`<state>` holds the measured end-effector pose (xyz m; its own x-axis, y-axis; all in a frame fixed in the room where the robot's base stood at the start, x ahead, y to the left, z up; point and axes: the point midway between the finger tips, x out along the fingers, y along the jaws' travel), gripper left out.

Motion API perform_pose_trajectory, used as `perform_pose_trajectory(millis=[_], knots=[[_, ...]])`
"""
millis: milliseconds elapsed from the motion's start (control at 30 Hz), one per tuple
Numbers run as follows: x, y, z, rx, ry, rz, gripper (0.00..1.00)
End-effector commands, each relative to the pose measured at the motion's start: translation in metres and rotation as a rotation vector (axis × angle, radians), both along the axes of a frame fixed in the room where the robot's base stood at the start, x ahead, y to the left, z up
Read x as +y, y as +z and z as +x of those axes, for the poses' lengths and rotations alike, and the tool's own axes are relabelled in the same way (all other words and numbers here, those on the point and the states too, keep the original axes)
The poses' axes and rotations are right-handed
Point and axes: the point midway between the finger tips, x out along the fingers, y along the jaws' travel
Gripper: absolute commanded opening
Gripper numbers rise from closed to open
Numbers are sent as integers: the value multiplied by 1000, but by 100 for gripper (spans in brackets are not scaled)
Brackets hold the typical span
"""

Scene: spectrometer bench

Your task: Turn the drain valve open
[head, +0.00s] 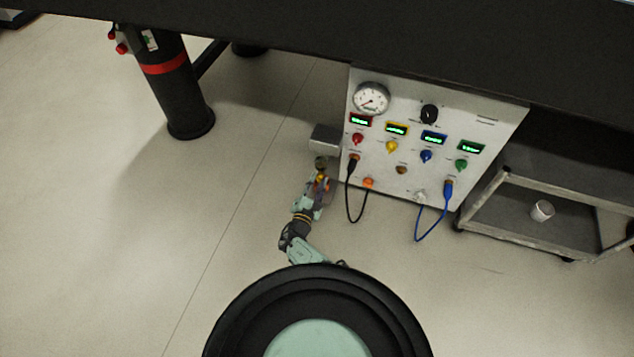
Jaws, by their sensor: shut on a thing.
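A small grey box (325,138) stands beside the left side of the instrument panel. A dark and brass-coloured fitting sits just below it in the picture; I take this for the drain valve (320,163). My arm reaches up from below, and my gripper (321,181) is at this fitting, shut on its handle. Small yellow and orange-red parts show at the fingertips. The handle is mostly hidden by the gripper and too small for me to tell its angle.
The white panel (478,112) close to the right carries a gauge, a black knob, displays and coloured knobs. A black cable (349,205) and a blue cable (432,227) hang low. A cart (500,235) holds a white cup. Floor at left is clear; the dark bench overhangs.

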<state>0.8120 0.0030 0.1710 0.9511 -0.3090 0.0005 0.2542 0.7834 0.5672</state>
Motion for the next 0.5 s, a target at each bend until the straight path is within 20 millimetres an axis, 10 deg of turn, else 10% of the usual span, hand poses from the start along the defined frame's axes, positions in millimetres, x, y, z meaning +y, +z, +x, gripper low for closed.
perform_pose_trajectory(millis=[233, 267, 500], knots=[[-1, 0, 1, 1, 1, 0, 0], [-1, 0, 1, 1, 1, 0, 24], [0, 0, 1, 0, 0, -1, 40]])
